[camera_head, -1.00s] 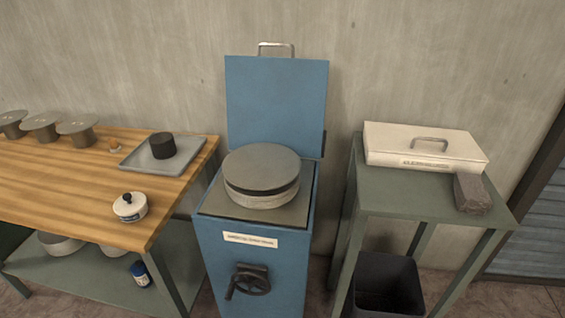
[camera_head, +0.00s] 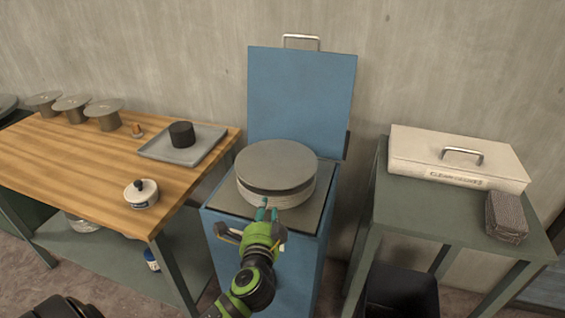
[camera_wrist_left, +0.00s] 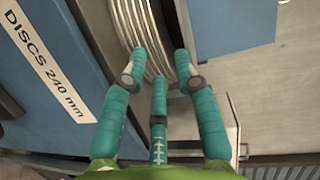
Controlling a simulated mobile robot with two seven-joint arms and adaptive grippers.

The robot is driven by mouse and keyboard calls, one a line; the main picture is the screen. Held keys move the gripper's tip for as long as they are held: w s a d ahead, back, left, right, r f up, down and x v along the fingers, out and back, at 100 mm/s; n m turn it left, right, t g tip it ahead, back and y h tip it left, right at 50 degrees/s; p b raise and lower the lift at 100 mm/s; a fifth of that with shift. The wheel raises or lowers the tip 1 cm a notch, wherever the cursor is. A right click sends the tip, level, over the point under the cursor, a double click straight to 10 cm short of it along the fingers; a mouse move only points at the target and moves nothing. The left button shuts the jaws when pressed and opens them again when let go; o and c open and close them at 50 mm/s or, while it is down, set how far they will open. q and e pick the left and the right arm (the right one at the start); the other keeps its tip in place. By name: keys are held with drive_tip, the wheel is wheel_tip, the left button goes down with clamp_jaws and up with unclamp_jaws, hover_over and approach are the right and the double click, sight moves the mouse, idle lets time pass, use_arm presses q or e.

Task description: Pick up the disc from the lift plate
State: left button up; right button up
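A stack of round grey discs stands on a flat grey plate (camera_head: 312,216) in the top of a blue cabinet, its lid raised. The dark top disc (camera_head: 275,165) lies flat over paler layers (camera_head: 278,196). My left gripper (camera_head: 267,209), with teal fingers, is at the front of the stack, near its side. In the left wrist view its three fingers (camera_wrist_left: 159,70) are spread with nothing between them, pointing at the layered disc edges (camera_wrist_left: 138,32). I cannot tell whether they touch. The right gripper is not in view.
The blue lid (camera_head: 300,103) stands upright behind the stack. At left, a wooden table (camera_head: 85,160) holds a grey tray (camera_head: 160,150), a lidded pot (camera_head: 141,194) and several spools. At right, a green table (camera_head: 405,212) holds a white box (camera_head: 455,160) and a dark block (camera_head: 506,217).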

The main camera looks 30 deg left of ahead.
sight(274, 181)
use_arm(q)
drive_tip(key=w+r+m+t, duration=0.1)
drive_tip(key=w+r+m, duration=0.1)
drive_tip(key=shift+w+a+r+t, duration=0.1)
drive_tip(key=shift+w+r+t, duration=0.15)
drive_tip(key=shift+w+t, duration=0.1)
drive_tip(key=p+x, duration=0.1)
drive_tip(key=x, duration=0.5)
drive_tip(key=shift+w+a+f, duration=0.1)
drive_tip(key=shift+w+f, duration=0.1)
drive_tip(key=shift+r, duration=0.1)
clamp_jaws()
